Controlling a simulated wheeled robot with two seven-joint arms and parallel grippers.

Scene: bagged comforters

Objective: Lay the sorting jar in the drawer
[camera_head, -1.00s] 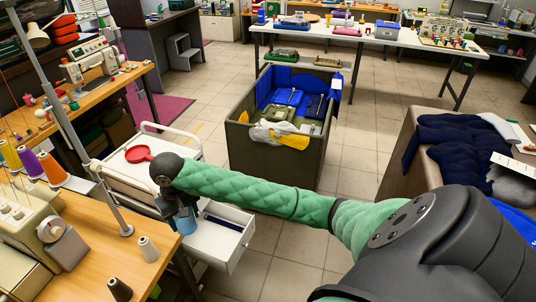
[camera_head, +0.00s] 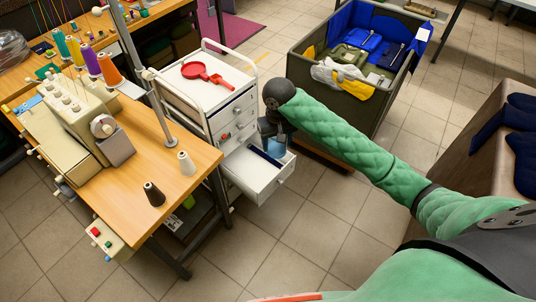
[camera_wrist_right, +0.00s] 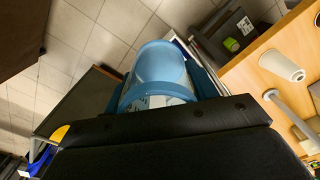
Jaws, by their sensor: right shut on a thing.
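The sorting jar (camera_head: 275,147) is a light blue, translucent cylinder. It hangs from my right gripper (camera_head: 272,138), over the open drawer (camera_head: 262,190) of the white cart. In the right wrist view the jar (camera_wrist_right: 158,62) sits between the fingers, its round rim towards the camera, and my right gripper (camera_wrist_right: 160,92) is shut on it. The drawer is pulled out, with a dark blue thing (camera_head: 264,156) at its back. Whether the jar touches the drawer cannot be told. My left gripper is out of view.
The white cart (camera_head: 207,92) carries red pan-like things (camera_head: 200,72) on top. A wooden sewing table (camera_head: 130,185) with thread cones stands left of the drawer. A large grey bin (camera_head: 335,100) with bagged comforters stands behind my right arm. Tiled floor is free in front.

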